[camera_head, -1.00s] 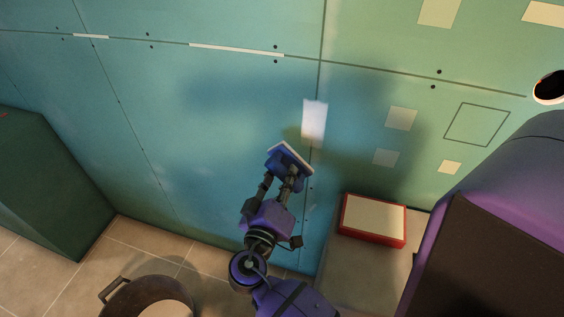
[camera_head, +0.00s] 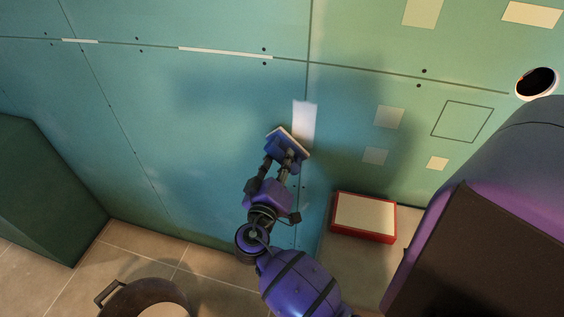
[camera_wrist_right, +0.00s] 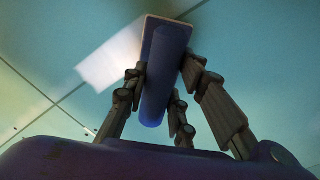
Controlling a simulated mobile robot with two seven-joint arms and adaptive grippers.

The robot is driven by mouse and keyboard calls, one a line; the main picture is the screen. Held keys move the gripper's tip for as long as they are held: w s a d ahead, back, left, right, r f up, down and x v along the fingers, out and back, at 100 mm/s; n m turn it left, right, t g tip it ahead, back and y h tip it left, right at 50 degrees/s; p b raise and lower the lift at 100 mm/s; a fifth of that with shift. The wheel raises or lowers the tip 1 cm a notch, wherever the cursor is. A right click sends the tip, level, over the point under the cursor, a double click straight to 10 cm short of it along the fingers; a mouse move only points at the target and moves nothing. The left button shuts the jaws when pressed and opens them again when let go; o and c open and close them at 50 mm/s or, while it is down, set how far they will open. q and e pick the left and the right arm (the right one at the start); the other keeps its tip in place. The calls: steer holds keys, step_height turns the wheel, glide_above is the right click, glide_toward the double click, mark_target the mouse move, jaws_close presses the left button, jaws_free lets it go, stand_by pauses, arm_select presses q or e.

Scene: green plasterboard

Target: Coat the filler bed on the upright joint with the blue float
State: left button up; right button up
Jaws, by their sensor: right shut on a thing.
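The white filler bed (camera_head: 304,121) is a pale upright patch on the upright joint (camera_head: 308,80) of the green board; it also shows in the right wrist view (camera_wrist_right: 108,62). My right gripper (camera_head: 284,160) is shut on the blue float (camera_head: 288,149), whose pale plate faces the board. In the right wrist view the float (camera_wrist_right: 163,75) sits between the fingers. The float is at the lower end of the filler bed in the head view, overlapping its lower edge. I cannot tell whether the plate touches the board. My left gripper is not in view.
A red-rimmed tray (camera_head: 364,217) with a pale surface stands at the wall's foot, right of my arm. A dark bucket (camera_head: 150,296) stands on the tiled floor. A dark green cabinet (camera_head: 45,190) is at left. A round hole (camera_head: 537,83) opens in the board at upper right.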

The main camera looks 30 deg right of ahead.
mark_target(300, 152)
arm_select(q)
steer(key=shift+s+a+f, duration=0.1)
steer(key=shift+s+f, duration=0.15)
arm_select(e)
steer(key=shift+x, duration=1.05)
steer(key=shift+s, duration=0.1)
steer(key=shift+s+d, duration=1.05)
steer(key=shift+s, duration=0.3)
steer(key=shift+w+a+b, duration=1.15)
steer(key=shift+w+b, duration=0.25)
steer(key=shift+b, duration=0.15)
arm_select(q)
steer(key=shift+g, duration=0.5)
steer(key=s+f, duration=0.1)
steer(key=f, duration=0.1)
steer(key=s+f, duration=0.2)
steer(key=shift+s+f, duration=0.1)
arm_select(e)
steer(key=shift+s, duration=0.1)
